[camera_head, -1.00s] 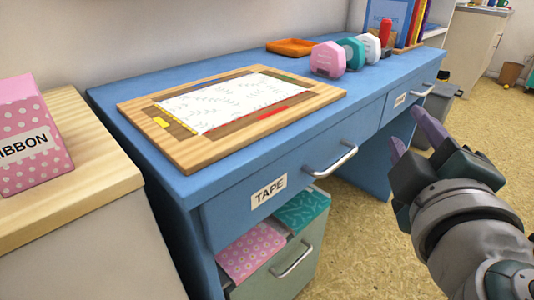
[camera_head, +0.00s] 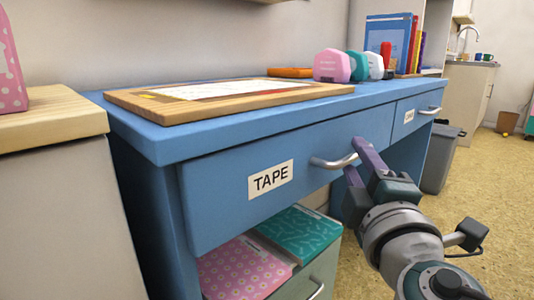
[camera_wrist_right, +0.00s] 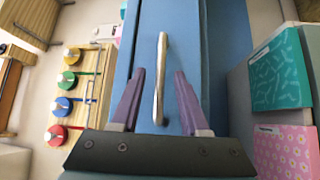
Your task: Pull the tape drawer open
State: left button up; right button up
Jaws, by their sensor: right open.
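The tape drawer (camera_head: 225,195) is the blue desk drawer with a white TAPE label (camera_head: 270,179). It looks shut, its front close under the desk top. Its silver bar handle (camera_head: 330,162) also shows in the right wrist view (camera_wrist_right: 161,60). My right gripper (camera_head: 355,155) is at the right end of the handle in the head view. In the right wrist view its purple fingers (camera_wrist_right: 160,78) are open, with the handle lying between them and a gap on each side. My left gripper is not in view.
Below the tape drawer an open grey-green drawer (camera_head: 318,275) holds a pink dotted thing (camera_head: 245,268) and a teal patterned one (camera_head: 300,233). A wooden board (camera_head: 150,108) lies on the blue desk top. A wooden-topped cabinet (camera_head: 50,120) stands at the left.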

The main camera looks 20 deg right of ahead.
jog(key=shift+x, duration=1.1)
jog(key=shift+c, duration=0.2)
grip_shut()
dwell(0.5)
